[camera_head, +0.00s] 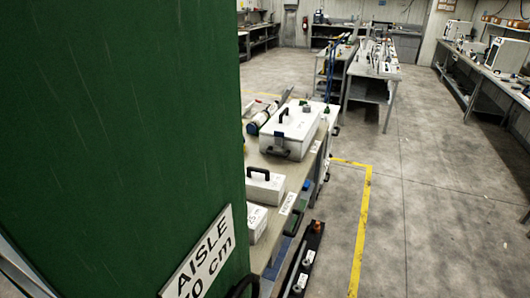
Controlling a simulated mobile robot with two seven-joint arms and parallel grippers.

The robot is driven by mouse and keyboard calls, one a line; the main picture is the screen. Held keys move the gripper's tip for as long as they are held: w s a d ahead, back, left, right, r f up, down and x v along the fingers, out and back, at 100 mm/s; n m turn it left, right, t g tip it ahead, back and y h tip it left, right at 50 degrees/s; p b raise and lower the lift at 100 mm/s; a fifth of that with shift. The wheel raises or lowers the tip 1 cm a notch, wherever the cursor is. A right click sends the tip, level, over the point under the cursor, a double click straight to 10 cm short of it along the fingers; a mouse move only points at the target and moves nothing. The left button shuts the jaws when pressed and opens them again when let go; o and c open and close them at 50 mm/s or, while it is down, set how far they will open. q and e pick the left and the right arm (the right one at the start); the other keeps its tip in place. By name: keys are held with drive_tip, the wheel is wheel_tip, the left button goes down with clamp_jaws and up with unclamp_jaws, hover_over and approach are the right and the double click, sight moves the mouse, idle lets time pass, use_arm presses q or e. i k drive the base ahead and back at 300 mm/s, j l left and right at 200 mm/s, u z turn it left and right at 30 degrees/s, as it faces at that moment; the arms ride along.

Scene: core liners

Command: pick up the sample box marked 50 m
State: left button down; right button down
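Several white boxes stand on a bench at the middle of the head view. The largest white box (292,131) has a black handle on its lid and a dark latch on its front. A smaller white box (266,190) with a black handle is nearer. A third white box (257,222), partly cut off by the green panel, carries dark lettering too small to read surely. I cannot tell which box is marked 50 m.
A tall green panel (115,120) fills the left side, very close, with a white AISLE sign (205,262). It hides part of the bench (262,160). A dark tray (303,262) lies low beside the bench. Grey floor (430,210) with a yellow line (360,230) is open at right.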

sight(263, 187)
drive_tip(key=i+l+u, duration=0.1)
drive_tip(key=l, duration=0.2)
drive_tip(key=i+l+u, duration=0.35)
drive_tip(key=l, duration=0.4)
drive_tip(key=i+l+u, duration=0.1)
drive_tip(key=i+l, duration=0.15)
drive_tip(key=i+l+u, duration=0.1)
drive_tip(key=l, duration=0.35)
drive_tip(key=i+l+u, duration=0.35)
drive_tip(key=i+l, duration=0.25)
drive_tip(key=i+l+u, duration=0.35)
drive_tip(key=i+l, duration=0.2)
drive_tip(key=l, duration=0.25)
drive_tip(key=i+l+u, duration=0.2)
drive_tip(key=l, duration=0.25)
drive_tip(key=i+l+u, duration=0.15)
drive_tip(key=i+l, duration=0.05)
drive_tip(key=i, duration=0.05)
